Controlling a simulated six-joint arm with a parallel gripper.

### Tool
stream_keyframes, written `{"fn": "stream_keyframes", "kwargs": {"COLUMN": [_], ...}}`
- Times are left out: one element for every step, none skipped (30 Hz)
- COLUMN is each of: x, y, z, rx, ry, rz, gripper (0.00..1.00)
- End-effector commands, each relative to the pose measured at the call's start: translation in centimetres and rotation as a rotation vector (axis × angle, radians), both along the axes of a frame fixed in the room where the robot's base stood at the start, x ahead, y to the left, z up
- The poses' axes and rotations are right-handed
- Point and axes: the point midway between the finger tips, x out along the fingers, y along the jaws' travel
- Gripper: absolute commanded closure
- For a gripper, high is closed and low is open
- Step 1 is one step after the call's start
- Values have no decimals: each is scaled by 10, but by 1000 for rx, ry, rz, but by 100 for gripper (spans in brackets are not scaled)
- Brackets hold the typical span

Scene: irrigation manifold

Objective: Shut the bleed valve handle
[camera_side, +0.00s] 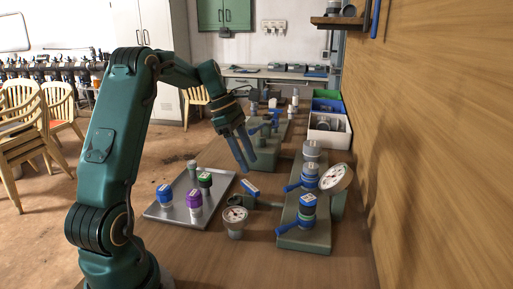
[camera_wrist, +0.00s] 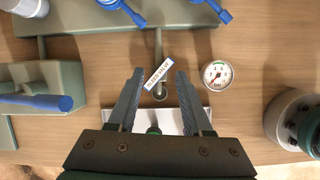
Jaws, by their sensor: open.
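The bleed valve handle is a small blue bar with a white lettered label (camera_wrist: 158,73), set at a slant across a thin pipe from a grey-green manifold block (camera_wrist: 185,16) in the wrist view. In the side view the handle (camera_side: 250,187) sits left of the front manifold block (camera_side: 304,238). My gripper (camera_wrist: 160,74) is open, with one finger on each side of the handle in the wrist view and no clear contact. In the side view my gripper (camera_side: 247,169) points down above and slightly behind the handle. The exact height gap is hard to tell.
A small pressure gauge (camera_wrist: 216,74) stands close to the right finger. Blue levers (camera_wrist: 45,102) stick out from nearby blocks. A metal tray (camera_side: 166,212) with coloured caps lies left. A larger gauge (camera_side: 335,178) and a wooden wall (camera_side: 430,120) are right.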

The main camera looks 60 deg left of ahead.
Motion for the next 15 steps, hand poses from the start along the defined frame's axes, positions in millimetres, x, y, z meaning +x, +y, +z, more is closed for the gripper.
{"fn": "stream_keyframes", "kwargs": {"x": [4, 5, 5, 6, 6, 7, 6, 6, 5, 4, 4, 2, 1, -1, -3], "y": [-8, -12, -18, -23, -27, -34, -38, -43, -50, -55, -59, -66, -71, -76, -82], "z": [7, 11, 16, 19, 23, 27, 30, 34, 38, 40, 44, 47, 50, 53, 56], "rx": [15, 22, 33, 40, 48, 58, 67, 77, 92, 101, 112, 123, 135, 148, 164], "ry": [-15, -20, -27, -32, -38, -45, -50, -56, -64, -70, -77, -84, -92, -100, -109], "rz": [-25, -38, -56, -69, -82, -100, -117, -136, -160, -179, -196, -220, -243, -268, -299], "gripper": [50, 50, 50, 50, 50, 50, 50, 50, 50, 50, 50, 50, 50, 50, 50]}}
